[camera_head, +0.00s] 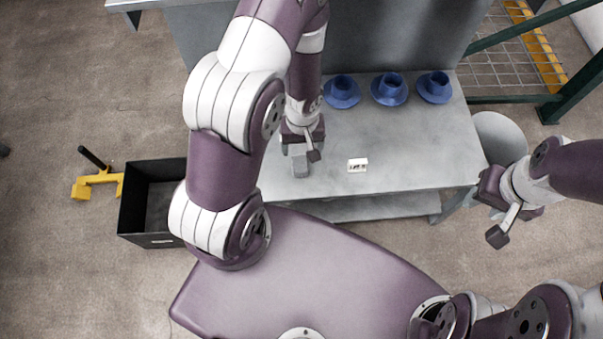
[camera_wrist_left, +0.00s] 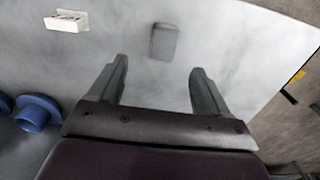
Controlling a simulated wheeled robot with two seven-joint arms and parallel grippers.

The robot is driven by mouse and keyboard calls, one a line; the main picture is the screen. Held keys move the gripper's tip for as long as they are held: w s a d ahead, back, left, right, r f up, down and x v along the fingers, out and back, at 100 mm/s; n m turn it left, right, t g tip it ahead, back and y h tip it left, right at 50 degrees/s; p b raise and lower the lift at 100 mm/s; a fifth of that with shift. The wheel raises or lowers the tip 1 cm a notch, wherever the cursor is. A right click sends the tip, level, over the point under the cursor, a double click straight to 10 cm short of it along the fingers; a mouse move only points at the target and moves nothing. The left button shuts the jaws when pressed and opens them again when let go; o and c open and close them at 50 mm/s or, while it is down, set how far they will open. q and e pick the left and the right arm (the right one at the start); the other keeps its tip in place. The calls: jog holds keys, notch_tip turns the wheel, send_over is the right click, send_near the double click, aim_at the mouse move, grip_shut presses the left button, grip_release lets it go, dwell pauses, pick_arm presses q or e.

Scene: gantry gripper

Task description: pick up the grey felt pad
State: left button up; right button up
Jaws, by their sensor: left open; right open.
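The grey felt pad (camera_wrist_left: 163,42) is a small, dark grey rounded rectangle lying flat on the grey table. In the head view the pad (camera_head: 300,167) shows just in front of my left gripper, near the table's front edge. My left gripper (camera_head: 301,152) is over the table, open and empty. In the left wrist view its two fingers (camera_wrist_left: 157,82) are wide apart, and the pad lies beyond their tips, roughly between their lines. My right gripper (camera_head: 499,222) is open, off the table's right side, far from the pad.
A small white box (camera_head: 357,165) with dark markings lies right of the pad. A black bin (camera_head: 148,240) stands on the floor left of the table (camera_head: 420,150). A green-framed mesh structure is at the right.

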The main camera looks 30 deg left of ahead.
aim_at(300, 163)
pick_arm(q)
notch_tip(300, 163, down, 5)
jog(key=b, duration=0.3)
jog(key=shift+f, duration=0.2)
jog(key=f+b, duration=0.5)
jog(key=shift+s+a+f, duration=0.1)
jog(key=shift+a+f, duration=0.1)
jog(key=shift+a, duration=0.1)
jog(key=shift+r, duration=0.25)
jog(key=c, duration=1.1)
pick_arm(e)
notch_tip(300, 163, down, 10)
jog(key=shift+r, duration=0.15)
